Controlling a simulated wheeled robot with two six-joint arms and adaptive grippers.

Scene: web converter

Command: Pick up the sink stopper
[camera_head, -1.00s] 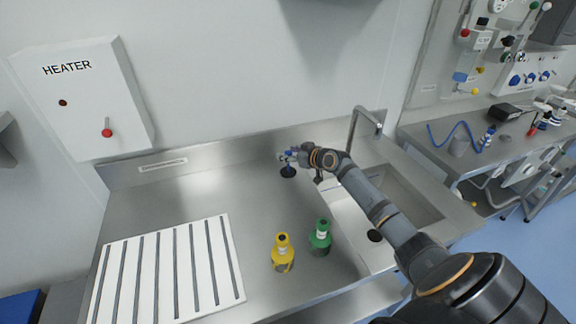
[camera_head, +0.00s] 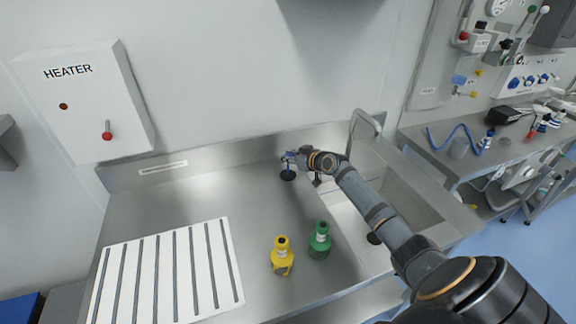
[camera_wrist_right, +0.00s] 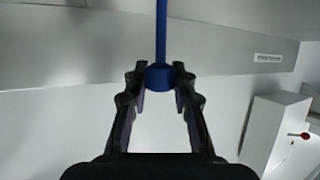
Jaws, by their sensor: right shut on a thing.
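The sink stopper (camera_head: 288,175) has a black round base and a blue upright stem. It is at the back of the steel counter, left of the sink. My right gripper (camera_head: 289,157) is at the top of the stem, its arm reaching in from the right. In the right wrist view the two fingers (camera_wrist_right: 160,78) are closed on the blue knob (camera_wrist_right: 159,77) of the stopper, with the blue stem running up beyond it. The black base is out of that view. I cannot tell whether the base touches the counter. My left gripper is not in view.
A yellow bottle (camera_head: 282,262) and a green bottle (camera_head: 320,245) stand at the counter's front, left of the sink (camera_head: 408,200). The faucet (camera_head: 366,124) rises behind the sink. A white slotted rack (camera_head: 165,270) lies at left. A heater box (camera_head: 85,100) hangs on the wall.

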